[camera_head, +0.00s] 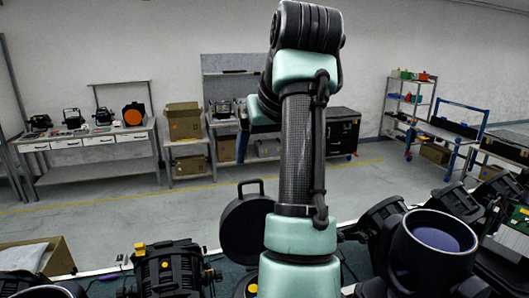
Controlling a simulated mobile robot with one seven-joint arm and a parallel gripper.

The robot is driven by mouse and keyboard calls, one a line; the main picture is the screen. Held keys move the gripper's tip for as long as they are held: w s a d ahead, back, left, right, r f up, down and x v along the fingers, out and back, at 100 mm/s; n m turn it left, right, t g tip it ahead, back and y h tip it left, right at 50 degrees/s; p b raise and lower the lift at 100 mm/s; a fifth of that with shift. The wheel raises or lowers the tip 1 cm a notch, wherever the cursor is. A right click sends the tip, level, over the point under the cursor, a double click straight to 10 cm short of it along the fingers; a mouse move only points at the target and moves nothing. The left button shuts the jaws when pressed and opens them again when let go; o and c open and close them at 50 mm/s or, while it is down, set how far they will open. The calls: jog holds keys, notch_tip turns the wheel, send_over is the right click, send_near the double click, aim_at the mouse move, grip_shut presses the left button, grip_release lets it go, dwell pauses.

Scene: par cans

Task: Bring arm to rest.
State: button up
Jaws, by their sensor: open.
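My arm rises through the middle of the head view, with a mint-green lower joint, a dark carbon-look tube and a dark joint at the top edge. Another mint-green part of it shows behind the tube on the left. My gripper is not in view, so its jaws and anything near them cannot be seen. My arm hides part of the table and the room behind it.
Close by on a dark-topped table are a black lamp with a yellow knob (168,272), a round black case with a handle (243,226) and a large par can (432,250). A cardboard box (47,259) sits at left. Beyond are open floor (130,218), workbenches (95,143) and a blue cart (447,137).

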jog(key=s+r+m+t+h+b, duration=0.1)
jog(key=s+r+t+b, duration=0.3)
jog(key=s+t, duration=0.6)
jog(key=s+r+m+t+h+b, duration=0.1)
jog(key=s+r+t+b, duration=0.4)
jog(key=s+t, duration=0.5)
jog(key=s+d+m+b, duration=0.1)
jog(key=s, duration=0.2)
jog(key=shift+s+m+b, duration=0.2)
jog(key=shift+m+b, duration=0.1)
jog(key=shift+b, duration=0.1)
